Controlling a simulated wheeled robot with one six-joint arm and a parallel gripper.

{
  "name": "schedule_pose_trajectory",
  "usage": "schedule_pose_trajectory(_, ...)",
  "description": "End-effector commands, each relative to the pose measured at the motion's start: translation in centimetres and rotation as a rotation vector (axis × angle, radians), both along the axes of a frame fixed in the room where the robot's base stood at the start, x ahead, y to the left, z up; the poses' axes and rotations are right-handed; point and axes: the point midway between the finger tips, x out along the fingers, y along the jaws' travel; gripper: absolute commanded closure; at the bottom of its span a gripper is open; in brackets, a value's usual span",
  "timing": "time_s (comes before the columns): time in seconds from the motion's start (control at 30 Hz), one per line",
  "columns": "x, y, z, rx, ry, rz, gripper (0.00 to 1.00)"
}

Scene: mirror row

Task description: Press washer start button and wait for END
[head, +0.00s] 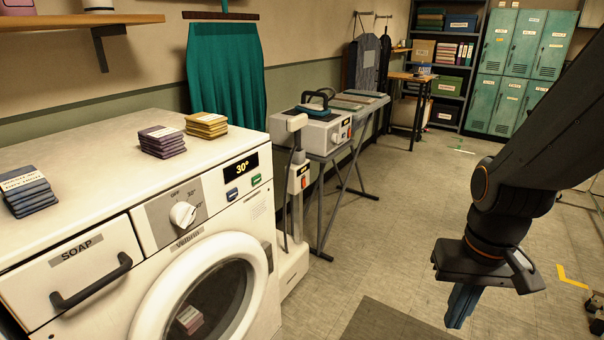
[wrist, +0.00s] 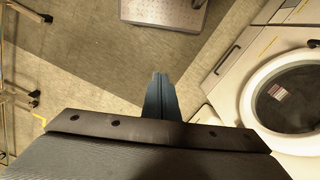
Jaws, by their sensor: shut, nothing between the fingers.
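The white washer (head: 70,150) stands at the left in the head view. Its display (head: 241,168) reads 30°. My gripper (head: 460,308) is shut and empty, pointing down over the floor, well right of the washer. In the wrist view its fingers (wrist: 159,92) are together, and the washer door (wrist: 285,100) shows at right.
Folded cloth stacks (head: 163,141) lie on the washer top. The soap drawer (head: 80,272) is shut. An ironing board (head: 355,100) with an iron station (head: 315,130) stands beyond the washer. Green lockers (head: 515,58) are at the back. The middle floor (head: 400,215) is clear.

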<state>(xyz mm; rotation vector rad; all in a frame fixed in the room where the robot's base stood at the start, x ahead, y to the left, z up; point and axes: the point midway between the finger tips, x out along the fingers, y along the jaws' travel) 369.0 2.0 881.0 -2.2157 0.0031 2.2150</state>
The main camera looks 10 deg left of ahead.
Motion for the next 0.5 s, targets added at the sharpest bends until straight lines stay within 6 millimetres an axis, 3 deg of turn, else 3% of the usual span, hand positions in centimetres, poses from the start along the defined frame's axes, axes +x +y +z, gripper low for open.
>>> schedule_pose_trajectory(0.37,0.0,0.0,0.0,0.0,0.0,0.0,1.0)
schedule_pose_trajectory(0.5,1.2,0.6,-0.5,0.004,-0.035,0.0,1.0)
